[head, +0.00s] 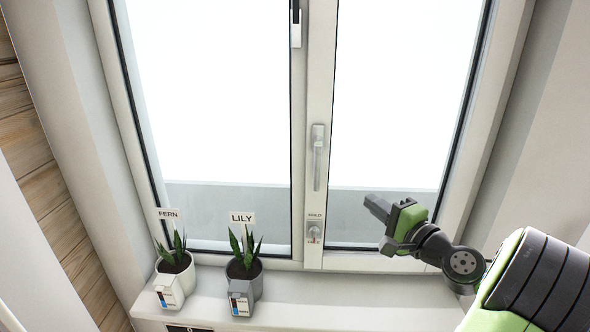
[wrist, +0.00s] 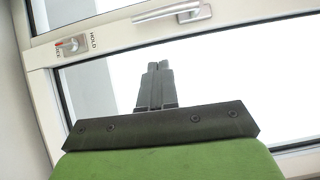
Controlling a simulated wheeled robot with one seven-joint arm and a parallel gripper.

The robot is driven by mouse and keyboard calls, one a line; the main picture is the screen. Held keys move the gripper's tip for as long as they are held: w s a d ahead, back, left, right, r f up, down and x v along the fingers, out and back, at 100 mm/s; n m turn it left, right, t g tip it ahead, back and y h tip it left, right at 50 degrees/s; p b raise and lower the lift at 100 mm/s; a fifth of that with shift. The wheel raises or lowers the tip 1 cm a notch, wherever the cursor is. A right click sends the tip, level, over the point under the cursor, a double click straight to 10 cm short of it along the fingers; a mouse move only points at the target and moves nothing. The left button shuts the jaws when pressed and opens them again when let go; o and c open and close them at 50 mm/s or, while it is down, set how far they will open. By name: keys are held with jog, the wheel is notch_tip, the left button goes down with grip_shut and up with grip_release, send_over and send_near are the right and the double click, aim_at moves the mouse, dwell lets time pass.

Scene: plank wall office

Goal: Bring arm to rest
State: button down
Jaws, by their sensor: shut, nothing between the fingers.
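My gripper (head: 378,207) is in front of the right window pane, to the right of the window's middle frame. In the wrist view its two fingers (wrist: 157,80) are together and hold nothing. My arm reaches in from the lower right of the head view, bent at the dark joint and above the right part of the sill. No object touches the gripper in either view.
The window handle (head: 318,158) hangs down on the middle frame, with a small knob (head: 313,233) below it. A white-potted plant (head: 172,283) and a grey-potted plant (head: 245,280) stand on the left of the sill (head: 350,300). The sill's right part looks clear.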

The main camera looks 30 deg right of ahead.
jog(key=w+a+f+n+g+y, duration=0.1)
jog(key=a+f+n+g, duration=0.2)
jog(key=a, duration=0.4)
jog(key=w+a+f+n+g+y, duration=0.15)
jog(key=a+n, duration=0.25)
jog(key=a, duration=0.4)
jog(key=a+f+n+g+y, duration=0.1)
jog(key=a+n+g, duration=0.3)
jog(key=a, duration=0.3)
jog(key=s+a+f+n+g+h, duration=0.2)
jog(key=s+a+n+g, duration=0.15)
jog(key=s+a, duration=0.35)
jog(key=s+d+n+h, duration=0.1)
jog(key=s+n, duration=0.3)
jog(key=s, duration=0.8)
jog(key=shift+g, duration=0.3)
jog(key=c, duration=1.8)
grip_release()
jog(key=shift+h, duration=0.25)
jog(key=shift+c, duration=0.2)
